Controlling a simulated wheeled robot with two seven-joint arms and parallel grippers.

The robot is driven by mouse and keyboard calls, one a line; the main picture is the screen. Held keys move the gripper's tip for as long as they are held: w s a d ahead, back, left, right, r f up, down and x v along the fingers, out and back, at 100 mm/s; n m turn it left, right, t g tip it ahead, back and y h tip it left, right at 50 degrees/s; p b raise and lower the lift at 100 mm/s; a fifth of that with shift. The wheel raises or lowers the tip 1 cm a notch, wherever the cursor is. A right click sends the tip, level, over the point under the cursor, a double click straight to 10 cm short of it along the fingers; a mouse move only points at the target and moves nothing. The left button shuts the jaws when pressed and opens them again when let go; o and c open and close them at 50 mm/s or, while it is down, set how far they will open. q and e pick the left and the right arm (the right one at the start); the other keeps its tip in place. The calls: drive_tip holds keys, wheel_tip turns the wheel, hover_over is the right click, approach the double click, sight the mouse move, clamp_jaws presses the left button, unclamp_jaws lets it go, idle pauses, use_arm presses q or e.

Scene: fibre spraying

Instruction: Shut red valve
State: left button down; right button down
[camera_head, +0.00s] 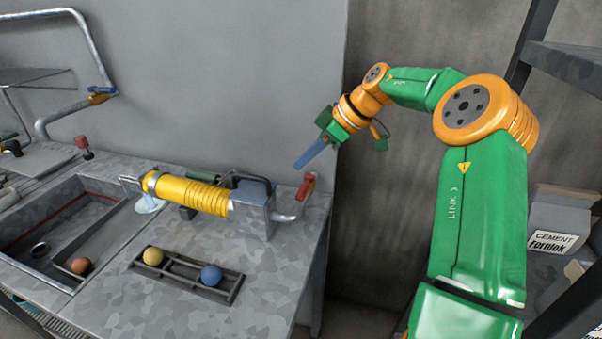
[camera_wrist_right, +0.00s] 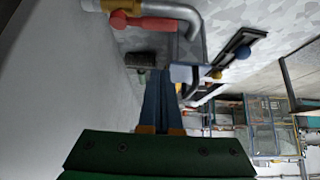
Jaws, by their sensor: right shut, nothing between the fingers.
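The red valve (camera_head: 306,187) is a red handle on a bent metal pipe at the right end of the yellow sprayer (camera_head: 190,194) on the worktop. It also shows in the wrist view as a red lever (camera_wrist_right: 145,22) beside the curved pipe, at the top. My right gripper (camera_head: 298,166) is shut and empty. Its blue fingers point down and left, and in the head view their tips appear just above the red handle. In the wrist view the fingers (camera_wrist_right: 159,73) are together, below and apart from the red lever. My left gripper is not in view.
A rack (camera_head: 230,288) with a yellow ball (camera_head: 153,256) and a blue ball (camera_head: 211,275) lies in front of the sprayer. A sink (camera_head: 37,222) is at left. The grey wall (camera_head: 225,80) stands close behind. A cement bag (camera_head: 555,235) sits on the right shelf.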

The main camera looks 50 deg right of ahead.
sight(299, 190)
drive_tip(key=x, duration=0.9)
drive_tip(key=s+d+p, duration=0.1)
drive_tip(key=s+d, duration=0.1)
drive_tip(key=s, duration=0.1)
drive_tip(key=shift+s+f+p, duration=0.1)
drive_tip(key=shift+s+p, duration=0.25)
drive_tip(key=shift+w+f, duration=0.1)
drive_tip(key=shift+w, duration=0.05)
